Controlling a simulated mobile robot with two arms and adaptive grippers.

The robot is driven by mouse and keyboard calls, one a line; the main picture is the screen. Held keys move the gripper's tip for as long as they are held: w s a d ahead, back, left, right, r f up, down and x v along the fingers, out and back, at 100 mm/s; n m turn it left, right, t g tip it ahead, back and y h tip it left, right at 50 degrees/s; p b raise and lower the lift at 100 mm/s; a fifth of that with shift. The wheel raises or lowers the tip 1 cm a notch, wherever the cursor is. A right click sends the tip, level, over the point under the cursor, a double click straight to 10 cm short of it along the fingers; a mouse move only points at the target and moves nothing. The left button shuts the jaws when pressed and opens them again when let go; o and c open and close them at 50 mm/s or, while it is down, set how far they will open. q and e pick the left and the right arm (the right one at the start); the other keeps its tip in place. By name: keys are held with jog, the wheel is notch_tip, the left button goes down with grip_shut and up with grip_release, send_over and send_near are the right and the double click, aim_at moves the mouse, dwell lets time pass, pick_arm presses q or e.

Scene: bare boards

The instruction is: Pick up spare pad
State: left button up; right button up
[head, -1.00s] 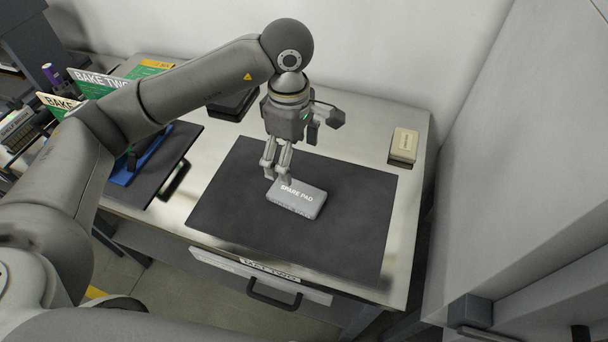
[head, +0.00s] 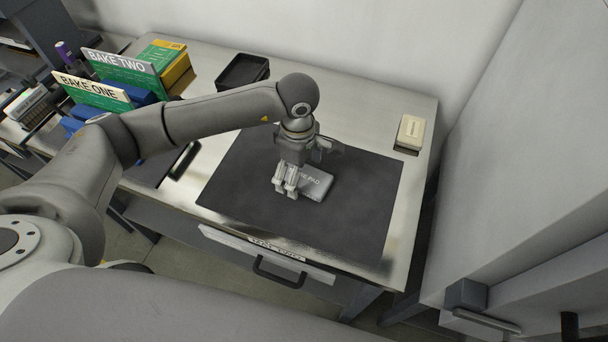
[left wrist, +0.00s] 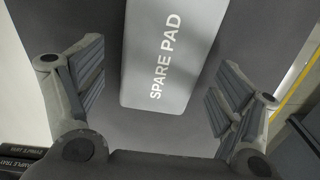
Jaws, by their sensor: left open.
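The spare pad (head: 318,183) is a light grey block with white "SPARE PAD" lettering. It lies on the dark mat (head: 240,190) on the table, and my gripper hides its left part in the head view. My left gripper (head: 286,194) is just above the pad's left end, pointing down. In the left wrist view the pad (left wrist: 170,55) shows between the two spread fingers (left wrist: 160,92), apart from both, with its near end short of the palm. The left gripper is open and empty. My right gripper is not in view.
A cream block (head: 411,131) sits at the table's back right corner. A black tray (head: 243,71) is at the back. Green "BAKE ONE" (head: 92,90) and "BAKE TWO" (head: 120,66) holders stand at the left. A wall closes the right side. The mat's front right is clear.

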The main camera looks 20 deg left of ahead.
pick_arm(q)
jog(key=c, duration=0.9)
jog(key=shift+c, duration=0.2)
jog(key=shift+r, duration=0.15)
